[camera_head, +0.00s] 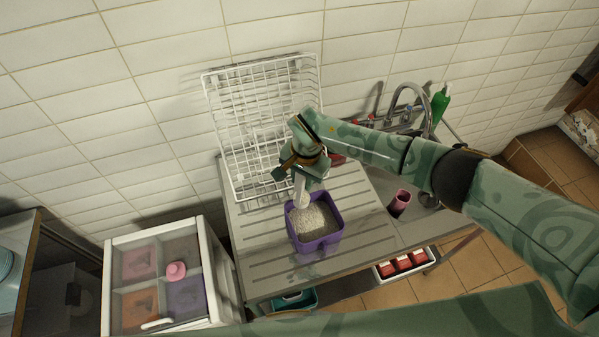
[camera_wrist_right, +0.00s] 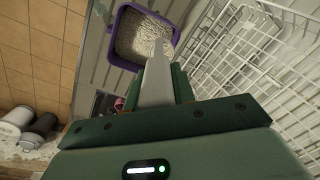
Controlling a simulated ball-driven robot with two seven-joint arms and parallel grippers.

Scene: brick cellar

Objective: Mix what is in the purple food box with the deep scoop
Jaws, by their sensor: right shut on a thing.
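The purple food box (camera_head: 320,246) stands open on the ribbed metal drainboard and holds pale, grainy contents (camera_head: 328,214). In the right wrist view the box (camera_wrist_right: 112,44) is at the upper left. My right gripper (camera_head: 303,168) is above the box's far left side, shut on the pale handle of the deep scoop (camera_head: 299,194). The handle slopes down into the box; in the right wrist view the scoop (camera_wrist_right: 157,82) runs from between the fingers (camera_wrist_right: 160,88) to the contents. I cannot clearly tell the scoop's bowl from the whitish contents around it. My left gripper is not in view.
A white wire rack (camera_head: 250,125) stands behind the box against the tiled wall. A pink cup (camera_head: 399,202), a tap (camera_head: 408,92) and a green bottle (camera_head: 440,103) are to the right. A white divided cabinet (camera_head: 222,262) stands left. The drainboard's front left (camera_head: 262,262) is clear.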

